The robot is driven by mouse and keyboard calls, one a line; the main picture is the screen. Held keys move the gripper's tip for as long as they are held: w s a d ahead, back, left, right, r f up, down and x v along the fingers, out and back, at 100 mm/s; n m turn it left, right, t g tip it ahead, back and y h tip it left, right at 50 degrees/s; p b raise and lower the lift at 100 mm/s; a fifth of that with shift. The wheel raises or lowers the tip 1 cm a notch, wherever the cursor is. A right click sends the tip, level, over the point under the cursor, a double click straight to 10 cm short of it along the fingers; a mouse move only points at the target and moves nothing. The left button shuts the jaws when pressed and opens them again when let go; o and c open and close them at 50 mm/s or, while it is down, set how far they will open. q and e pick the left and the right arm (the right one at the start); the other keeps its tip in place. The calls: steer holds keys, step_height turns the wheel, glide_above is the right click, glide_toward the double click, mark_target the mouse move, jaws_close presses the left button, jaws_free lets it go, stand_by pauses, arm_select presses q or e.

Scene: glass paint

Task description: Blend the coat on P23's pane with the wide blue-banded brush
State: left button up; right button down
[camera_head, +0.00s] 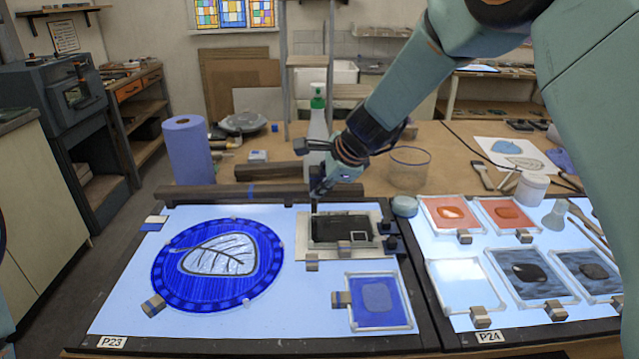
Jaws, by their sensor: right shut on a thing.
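P23's round pane (218,265) lies on the lit table at left. It has a blue coat, a darker rim and a pale leaf with dark veins. My right gripper (322,190) is shut on a slim dark tool (313,206) pointing down by the back left of a dark slab (341,229). Most of the tool is hidden by the gripper, so I cannot tell whether it is the wide blue-banded brush or whether its tip touches anything. The gripper is right of and behind the round pane. My left gripper is out of view.
A dark bar (210,195) with a blue band runs along the back of the P23 light table. A small blue pane (379,301) lies at its front right. A spray bottle (318,125) and glass jar (408,168) stand behind. Panes fill the P24 table at right.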

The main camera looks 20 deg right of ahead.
steer(key=shift+s+d, duration=0.1)
steer(key=shift+s+r, duration=0.1)
steer(key=shift+s, duration=0.15)
steer(key=shift+w+f+b, duration=0.15)
steer(key=shift+f+b, duration=0.2)
steer(key=shift+f, duration=0.05)
steer(key=shift+f, duration=0.2)
stand_by(0.4)
steer(key=shift+r, duration=0.1)
